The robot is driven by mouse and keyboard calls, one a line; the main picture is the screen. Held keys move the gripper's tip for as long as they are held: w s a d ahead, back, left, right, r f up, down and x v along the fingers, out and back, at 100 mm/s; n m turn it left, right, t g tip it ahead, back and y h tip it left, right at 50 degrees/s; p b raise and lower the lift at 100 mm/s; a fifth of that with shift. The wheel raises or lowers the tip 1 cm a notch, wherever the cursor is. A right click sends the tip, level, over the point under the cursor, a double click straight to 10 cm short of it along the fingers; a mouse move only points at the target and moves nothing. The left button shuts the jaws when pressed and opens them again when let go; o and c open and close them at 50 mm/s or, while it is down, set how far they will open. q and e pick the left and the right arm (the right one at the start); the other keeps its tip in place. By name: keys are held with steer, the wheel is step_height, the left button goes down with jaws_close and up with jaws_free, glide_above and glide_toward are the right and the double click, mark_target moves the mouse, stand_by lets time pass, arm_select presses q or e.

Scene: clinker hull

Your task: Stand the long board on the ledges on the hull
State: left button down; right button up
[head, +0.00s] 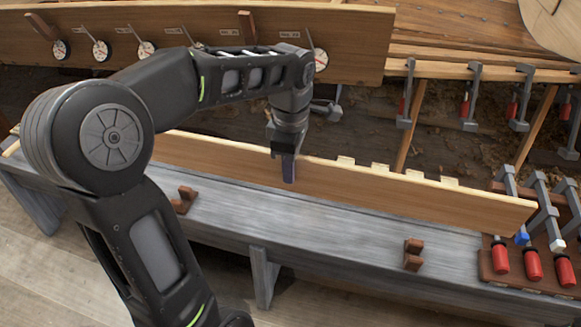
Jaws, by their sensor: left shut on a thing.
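The long board (400,194) is a light brown plank, standing on its long edge and slanting down to the right across the middle of the head view. My left gripper (287,168) is shut on its upper edge, left of the board's middle. The board is in front of the hull (465,52) and over the back of the grey bench; I cannot tell whether it touches the bench. Several pale blocks (380,167) show along its top edge; I cannot tell whether they are the ledges. My right gripper is not in view.
The grey bench (330,232) carries two brown notched blocks (413,255). A brown rack (520,279) with red-handled clamps (533,267) is at lower right. More clamps (470,100) hang from the hull. A panel with round dials (225,30) spans the upper left.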

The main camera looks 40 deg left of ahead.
arm_select(q)
steer(key=shift+r+p, duration=2.95)
steer(key=shift+r, duration=0.65)
